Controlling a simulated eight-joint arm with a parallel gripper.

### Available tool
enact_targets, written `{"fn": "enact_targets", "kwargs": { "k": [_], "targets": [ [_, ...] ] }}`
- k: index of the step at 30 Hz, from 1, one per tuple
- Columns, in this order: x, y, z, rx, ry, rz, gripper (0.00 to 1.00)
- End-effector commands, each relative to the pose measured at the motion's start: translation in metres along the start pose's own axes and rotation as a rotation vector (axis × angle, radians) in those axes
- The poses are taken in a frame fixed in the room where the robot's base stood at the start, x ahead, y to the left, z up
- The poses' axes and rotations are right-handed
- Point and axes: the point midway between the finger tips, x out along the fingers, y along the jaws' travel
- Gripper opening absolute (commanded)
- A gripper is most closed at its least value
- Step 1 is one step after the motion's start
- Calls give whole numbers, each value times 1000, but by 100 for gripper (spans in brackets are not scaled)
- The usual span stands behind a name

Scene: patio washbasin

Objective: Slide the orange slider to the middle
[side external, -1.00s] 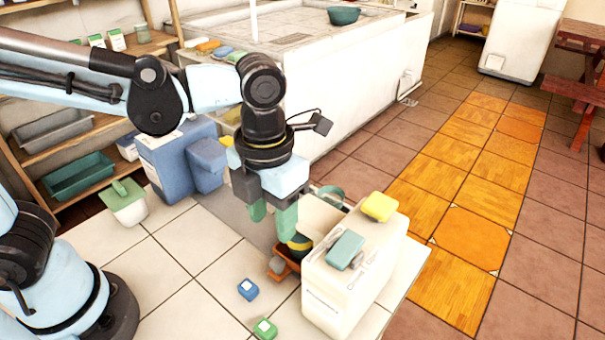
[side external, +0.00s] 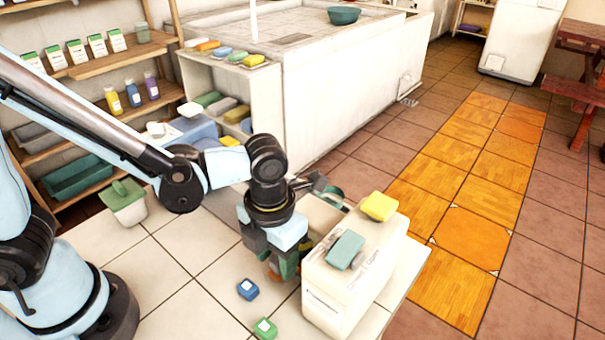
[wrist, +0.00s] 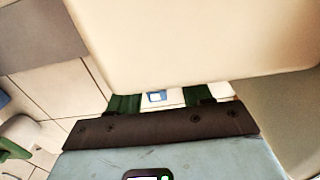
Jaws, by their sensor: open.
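My gripper (side external: 284,264) is low beside the left face of the white box (side external: 345,290). Its green fingers are open and partly hidden by the wrist and the box. A small orange-brown piece (side external: 273,273) shows at the fingertips; most of it is covered, so I cannot tell whether it is the orange slider or whether the fingers touch it. In the wrist view the two green fingers (wrist: 160,100) stand apart, with a small blue-and-white thing (wrist: 157,97) visible through the gap. A large beige surface (wrist: 190,40) fills the upper part of that view.
A teal block (side external: 345,250) and a yellow block (side external: 379,207) lie on the white box. A blue block (side external: 248,289) and a green block (side external: 265,328) lie on the tiled top. A lidded green-and-white container (side external: 127,203) stands at left. Tiles between are clear.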

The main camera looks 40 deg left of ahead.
Motion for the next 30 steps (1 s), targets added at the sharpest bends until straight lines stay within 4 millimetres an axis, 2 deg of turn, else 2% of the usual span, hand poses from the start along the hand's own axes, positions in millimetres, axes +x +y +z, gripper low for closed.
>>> {"fn": "enact_targets", "kwargs": {
  "k": [6,15,25,30],
  "targets": [
    [0,0,0,0,0,0,47],
    [0,0,0,0,0,0,1],
    [0,3,0,-1,0,0,0],
    [0,30,1,-8,1,1,0]
  ]
}}
